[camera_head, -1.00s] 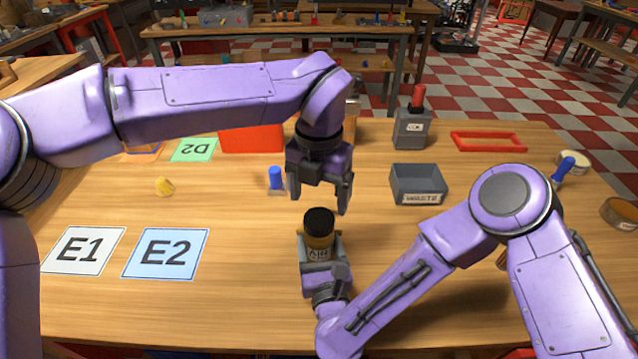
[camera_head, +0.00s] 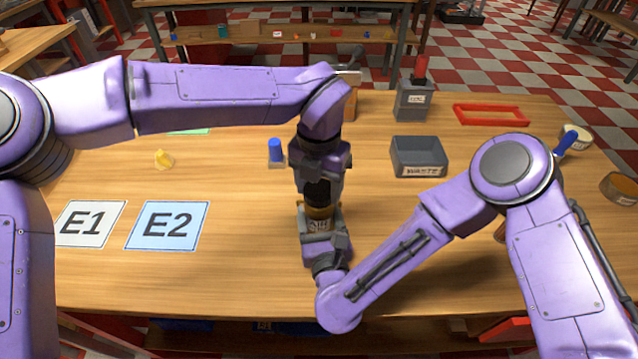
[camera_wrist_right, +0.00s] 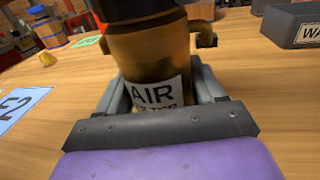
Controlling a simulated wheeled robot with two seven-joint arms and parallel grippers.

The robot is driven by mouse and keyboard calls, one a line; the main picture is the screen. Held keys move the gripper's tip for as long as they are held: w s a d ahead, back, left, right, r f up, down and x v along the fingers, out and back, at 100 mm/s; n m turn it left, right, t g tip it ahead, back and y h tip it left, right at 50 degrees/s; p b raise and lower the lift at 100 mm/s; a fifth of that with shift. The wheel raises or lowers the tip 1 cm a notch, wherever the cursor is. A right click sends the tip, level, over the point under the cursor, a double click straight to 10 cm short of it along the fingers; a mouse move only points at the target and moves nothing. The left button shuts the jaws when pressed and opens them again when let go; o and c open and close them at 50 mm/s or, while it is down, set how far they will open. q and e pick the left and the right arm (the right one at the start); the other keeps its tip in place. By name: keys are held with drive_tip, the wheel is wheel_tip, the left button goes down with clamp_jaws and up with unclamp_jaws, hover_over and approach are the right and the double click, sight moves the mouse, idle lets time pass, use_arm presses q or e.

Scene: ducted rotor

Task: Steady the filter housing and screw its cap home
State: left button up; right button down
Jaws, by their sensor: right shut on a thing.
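The filter housing (camera_head: 319,212) is an amber cylinder standing upright on the table near its front middle. The right wrist view shows the housing (camera_wrist_right: 150,58) close up, with a white label reading "AIR". My right gripper (camera_head: 320,224) is shut on its lower part, one grey finger on each side. The black cap (camera_head: 317,190) is on top of the housing; whether it is seated or tilted cannot be told. My left gripper (camera_head: 319,178) points down over the cap with its fingers beside it. Whether those fingers touch the cap is unclear.
The waste bin (camera_head: 419,157) is at right, with a red tray (camera_head: 490,115) behind.

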use_arm(q)
drive_tip(key=o, duration=1.3)
drive_tip(key=shift+c, duration=0.2)
drive_tip(key=shift+r, duration=0.1)
use_arm(e)
drive_tip(key=shift+c, duration=0.2)
unclamp_jaws()
use_arm(q)
wheel_tip(320, 180, up, 12)
wheel_tip(320, 180, down, 4)
drive_tip(key=b, duration=0.3)
drive_tip(key=shift+r, duration=0.25)
use_arm(e)
drive_tip(key=s, duration=0.3)
drive_tip(key=s+d, duration=0.1)
drive_tip(key=s, duration=0.6)
drive_tip(key=shift+d, duration=0.3)
drive_tip(key=shift+s+d, duration=0.1)
drive_tip(key=shift+s, duration=0.1)
